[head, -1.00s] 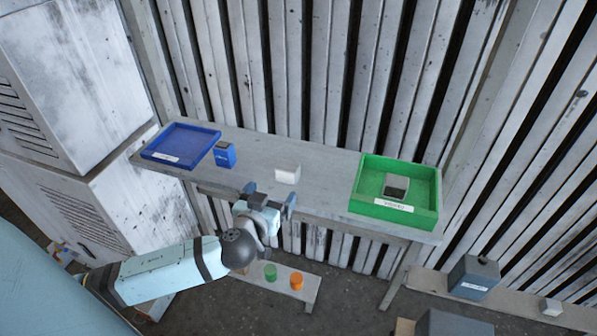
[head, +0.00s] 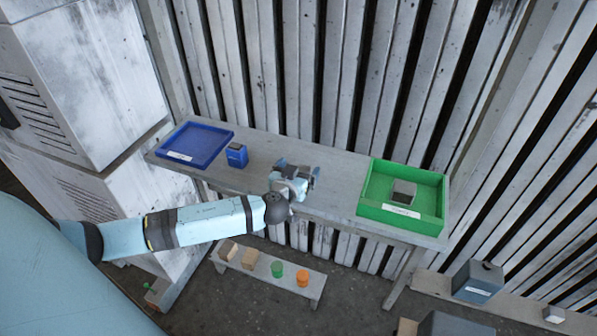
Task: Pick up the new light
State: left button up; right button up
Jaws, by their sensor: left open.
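My left gripper (head: 301,173) is open over the middle of the grey table (head: 335,199). It covers the spot where a small white block stood in the earlier frame, so that block is hidden now. I cannot tell whether the fingers are around it or touching it. A small grey block (head: 403,189) sits inside the green tray (head: 428,224) at the table's right end. No readable marking shows which thing is the new light. My right gripper is out of view.
A blue tray (head: 205,152) and a small blue box (head: 237,156) stand on the table's left part. A low bench (head: 307,282) below holds several small blocks and cylinders. Grey boxes (head: 477,281) stand at lower right. The table between gripper and green tray is clear.

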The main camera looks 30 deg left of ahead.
pick_arm(q)
jog(key=c, duration=1)
jog(key=shift+c, duration=0.2)
